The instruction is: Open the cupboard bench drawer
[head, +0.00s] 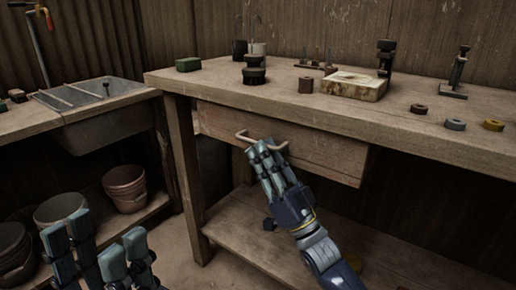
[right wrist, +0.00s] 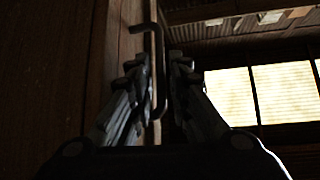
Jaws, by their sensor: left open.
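The cupboard bench drawer (head: 318,152) is a plain wooden front under the bench top, in the head view. Its right end shows beyond the frame; I cannot tell whether it stands a little out. Its pale metal bar handle (head: 244,136) is on the front's left part. My right gripper (head: 264,150) is at the handle, its fingers close together. In the right wrist view the handle (right wrist: 158,65) passes between the fingers (right wrist: 157,85), which close in on both sides of it. My left gripper (head: 98,245) is open and empty at the lower left, away from the drawer.
The wooden bench (head: 420,135) carries a green block (head: 188,64), a stone-like block (head: 354,86) and several small tools and rings. A sink (head: 110,115) stands left, with pots (head: 125,188) on the shelf below. A low shelf (head: 260,240) runs under the drawer.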

